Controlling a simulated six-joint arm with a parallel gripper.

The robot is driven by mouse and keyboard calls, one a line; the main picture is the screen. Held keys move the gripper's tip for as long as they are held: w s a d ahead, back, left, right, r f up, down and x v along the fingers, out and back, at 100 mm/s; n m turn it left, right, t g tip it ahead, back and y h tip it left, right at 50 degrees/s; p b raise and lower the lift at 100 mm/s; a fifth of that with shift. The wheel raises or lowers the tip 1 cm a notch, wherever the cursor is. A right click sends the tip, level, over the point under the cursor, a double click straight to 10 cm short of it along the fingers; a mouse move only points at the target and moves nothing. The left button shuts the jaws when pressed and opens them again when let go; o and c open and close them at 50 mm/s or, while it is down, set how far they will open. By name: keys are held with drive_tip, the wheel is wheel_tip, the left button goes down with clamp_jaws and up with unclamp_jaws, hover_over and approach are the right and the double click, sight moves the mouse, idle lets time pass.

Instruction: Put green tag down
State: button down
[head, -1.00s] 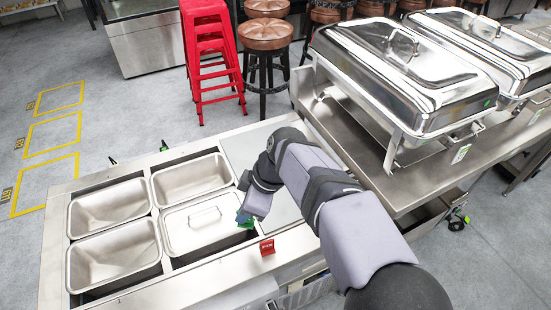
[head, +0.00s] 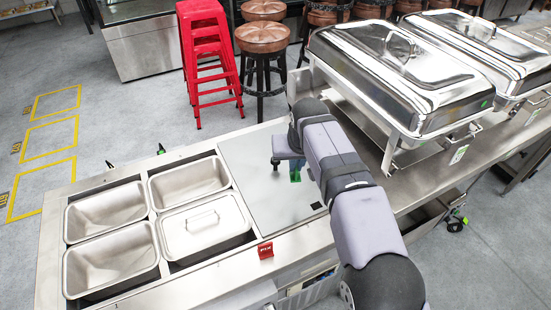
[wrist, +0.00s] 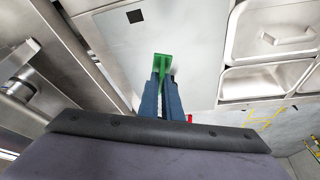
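The green tag (head: 295,176) is at the tips of my gripper, above the flat steel panel (head: 262,192) to the right of the pans. In the wrist view the green tag (wrist: 163,62) stands out past the two blue fingers. My gripper (wrist: 164,80) is shut on it; the fingers lie close together. In the head view my gripper (head: 296,166) is partly covered by my arm. A green patch on the panel in the wrist view looks like a reflection of the tag. I cannot tell how far the tag is above the panel.
A red tag (head: 265,250) stands on the counter's front edge. Open steel pans (head: 106,211) and one lidded pan (head: 202,222) are to the left. A chafing dish (head: 402,75) stands on the steel table at right. The panel is mostly bare, with a small dark square (head: 317,205).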

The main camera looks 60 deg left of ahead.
drive_tip(key=shift+w, duration=0.2)
drive_tip(key=p, duration=0.2)
hover_over(294, 198)
drive_tip(key=shift+f, duration=4.95)
drive_tip(key=shift+f, duration=0.2)
drive_tip(key=c, duration=1.9)
unclamp_jaws()
drive_tip(key=shift+c, duration=0.2)
drive_tip(key=shift+r, duration=0.1)
drive_tip(key=shift+r, duration=0.2)
drive_tip(key=b+v, duration=0.3)
drive_tip(key=v, duration=0.8)
drive_tip(key=shift+d+r, duration=0.2)
drive_tip(key=shift+r, duration=0.15)
